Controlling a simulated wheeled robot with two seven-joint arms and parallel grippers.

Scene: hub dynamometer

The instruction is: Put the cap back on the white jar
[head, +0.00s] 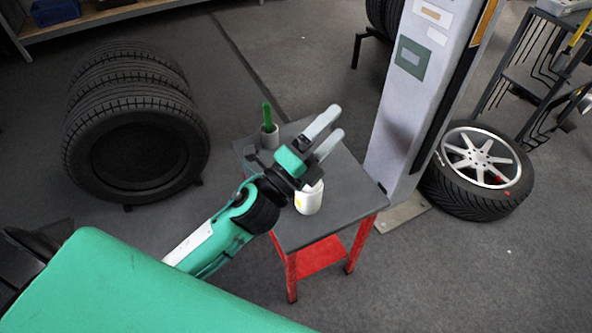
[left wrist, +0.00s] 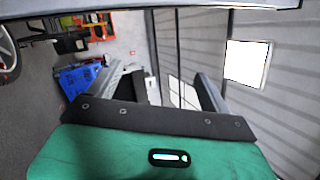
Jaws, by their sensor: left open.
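The white jar (head: 309,201) stands upright on the small grey-topped table (head: 341,204), with a yellow patch on its side. My left gripper (head: 331,122) is above and beyond the jar in the head view, its two pale fingers apart with nothing between them. Its wrist hides part of the jar's top, so I cannot tell what is on the mouth. The fingers also show apart and empty in the left wrist view (left wrist: 172,88). I cannot pick out the cap for certain; a small dark shape (head: 251,152) lies on the table's left side. My right gripper is not in view.
A grey cup holding a green-handled thing (head: 267,115) stands at the table's back left corner. A tall grey column (head: 412,95) rises just right of the table. The table's front right is clear.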

